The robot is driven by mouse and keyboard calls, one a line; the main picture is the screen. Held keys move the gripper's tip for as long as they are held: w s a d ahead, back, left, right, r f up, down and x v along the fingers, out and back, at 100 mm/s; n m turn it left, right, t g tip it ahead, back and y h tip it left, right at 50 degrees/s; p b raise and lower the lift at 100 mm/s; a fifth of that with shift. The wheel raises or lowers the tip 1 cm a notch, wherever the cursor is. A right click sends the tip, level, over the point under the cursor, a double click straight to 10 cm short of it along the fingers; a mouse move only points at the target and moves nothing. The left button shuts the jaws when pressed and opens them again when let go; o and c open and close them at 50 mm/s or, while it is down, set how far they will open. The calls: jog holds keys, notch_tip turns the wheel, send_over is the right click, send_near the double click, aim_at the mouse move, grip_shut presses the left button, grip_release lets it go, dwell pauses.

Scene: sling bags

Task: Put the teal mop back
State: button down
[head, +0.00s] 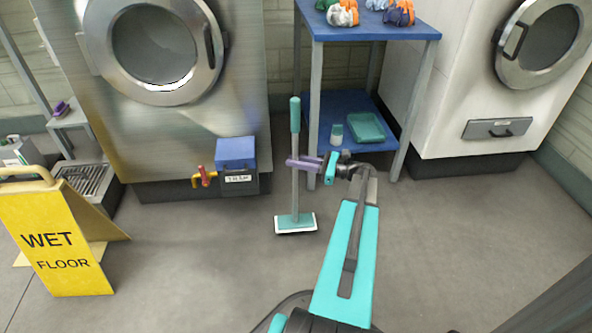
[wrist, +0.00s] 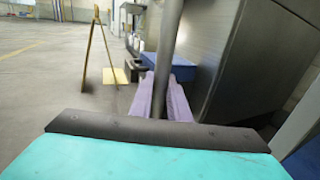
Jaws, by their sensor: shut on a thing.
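The teal mop (head: 295,222) stands upright in the head view, with a teal grip on top, a grey pole and a flat teal and white head at floor level. I cannot tell if the head touches the floor. My gripper (head: 292,163), with purple fingers, is shut on the pole below the teal grip. In the wrist view the dark pole (wrist: 169,45) runs up between the purple fingers of my gripper (wrist: 160,98). The mop head is out of sight there.
A blue-lidded box (head: 236,165) with a red and yellow tap stands behind left. A yellow wet floor sign (head: 58,240) is at left. A blue shelf table (head: 365,25) with metal legs stands behind right, between two large machines. The front floor is clear.

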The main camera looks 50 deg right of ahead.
jog(key=shift+f+b, duration=0.75)
jog(key=shift+f, duration=1.15)
jog(key=c, duration=1.7)
grip_release()
jog(key=shift+r, duration=0.2)
jog(key=p+v, duration=0.3)
jog(key=v, duration=0.9)
jog(key=shift+f+p, duration=0.1)
jog(key=shift+p, duration=0.3)
jog(key=shift+s, duration=0.15)
